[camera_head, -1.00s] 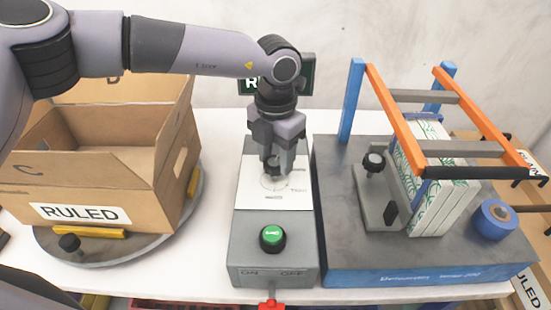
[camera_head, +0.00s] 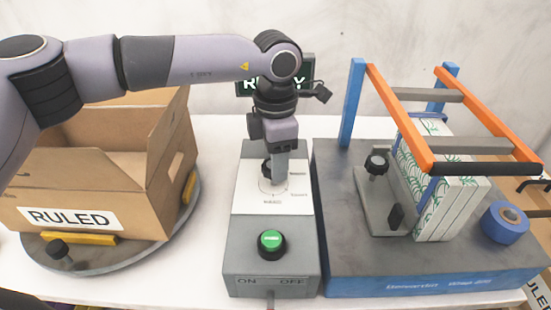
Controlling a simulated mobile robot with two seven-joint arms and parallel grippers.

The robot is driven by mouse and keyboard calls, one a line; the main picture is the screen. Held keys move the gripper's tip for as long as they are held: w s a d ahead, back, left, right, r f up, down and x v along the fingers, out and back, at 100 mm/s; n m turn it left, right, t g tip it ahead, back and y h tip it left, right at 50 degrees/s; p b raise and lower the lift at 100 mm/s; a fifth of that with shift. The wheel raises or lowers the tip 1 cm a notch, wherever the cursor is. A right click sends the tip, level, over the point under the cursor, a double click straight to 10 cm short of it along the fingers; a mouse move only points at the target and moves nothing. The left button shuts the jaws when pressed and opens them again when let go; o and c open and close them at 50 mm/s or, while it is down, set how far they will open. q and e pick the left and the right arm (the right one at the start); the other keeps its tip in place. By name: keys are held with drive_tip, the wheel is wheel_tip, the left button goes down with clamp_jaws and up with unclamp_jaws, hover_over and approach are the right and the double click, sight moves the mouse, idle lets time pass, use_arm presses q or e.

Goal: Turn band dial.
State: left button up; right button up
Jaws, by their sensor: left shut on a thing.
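The band dial (camera_head: 267,170) is a small dark knob on the white labelled panel (camera_head: 296,201) of a grey control box (camera_head: 240,262). It is mostly hidden behind my fingers. My left gripper (camera_head: 277,181) points straight down over the panel and is shut on the dial. Printed marks surround the dial, but they are too small to read surely. My right gripper is not in view.
A green button (camera_head: 270,242) sits in front of the panel, above ON and OFF marks. An open box marked RULED (camera_head: 120,197) stands left on a round turntable (camera_head: 150,255). A blue-and-orange frame machine (camera_head: 350,262) holding a paper stack (camera_head: 450,205) stands right.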

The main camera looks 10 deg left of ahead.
use_arm(q)
drive_tip(key=shift+r, duration=0.1)
idle(0.3)
drive_tip(key=o, duration=1.1)
drive_tip(key=shift+c, duration=0.2)
drive_tip(key=shift+r+b, duration=0.35)
drive_tip(key=shift+r, duration=3.2)
